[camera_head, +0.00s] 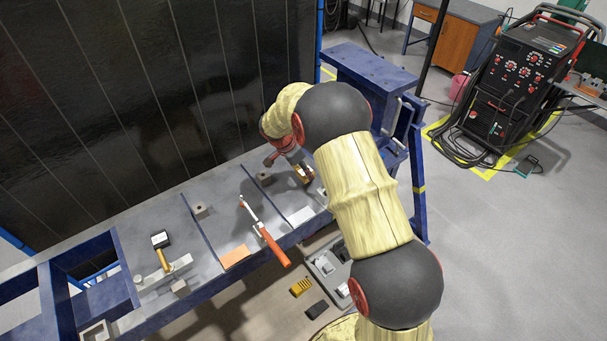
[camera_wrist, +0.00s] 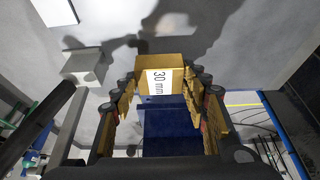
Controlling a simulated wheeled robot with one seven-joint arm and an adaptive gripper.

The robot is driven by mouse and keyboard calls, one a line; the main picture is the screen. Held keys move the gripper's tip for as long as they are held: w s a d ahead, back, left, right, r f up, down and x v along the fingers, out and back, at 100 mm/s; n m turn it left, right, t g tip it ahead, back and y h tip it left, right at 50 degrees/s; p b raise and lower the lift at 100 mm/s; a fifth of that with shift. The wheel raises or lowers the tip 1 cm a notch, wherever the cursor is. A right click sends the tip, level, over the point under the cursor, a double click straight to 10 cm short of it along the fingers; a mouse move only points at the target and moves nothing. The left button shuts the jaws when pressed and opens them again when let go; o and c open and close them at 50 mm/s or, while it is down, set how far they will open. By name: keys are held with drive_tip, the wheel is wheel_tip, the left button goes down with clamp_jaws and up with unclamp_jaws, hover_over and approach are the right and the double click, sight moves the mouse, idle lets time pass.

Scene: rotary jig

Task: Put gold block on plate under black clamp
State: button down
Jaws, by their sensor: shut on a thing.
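My gripper (camera_wrist: 160,85) is shut on a gold block (camera_wrist: 158,62) with a white "30 mm" label, seen between the fingers in the wrist view. In the head view the gold block (camera_head: 302,174) shows small at my gripper (camera_head: 297,166), over the right part of the grey bench top; my arm partly hides this area.
A red-handled clamp (camera_head: 264,232) stands mid-bench between the black clamp and my gripper. An orange plate (camera_head: 234,257) and a white plate (camera_head: 300,216) lie along the front edge. Small grey blocks (camera_head: 200,211) stand on the bench. A dark wall (camera_head: 150,90) rises behind.

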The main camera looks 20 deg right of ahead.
drive_tip(key=shift+w+f, duration=0.1)
drive_tip(key=shift+f, duration=0.95)
drive_tip(key=shift+f, duration=0.1)
drive_tip(key=c, duration=1)
unclamp_jaws()
drive_tip(key=shift+f, duration=0.1)
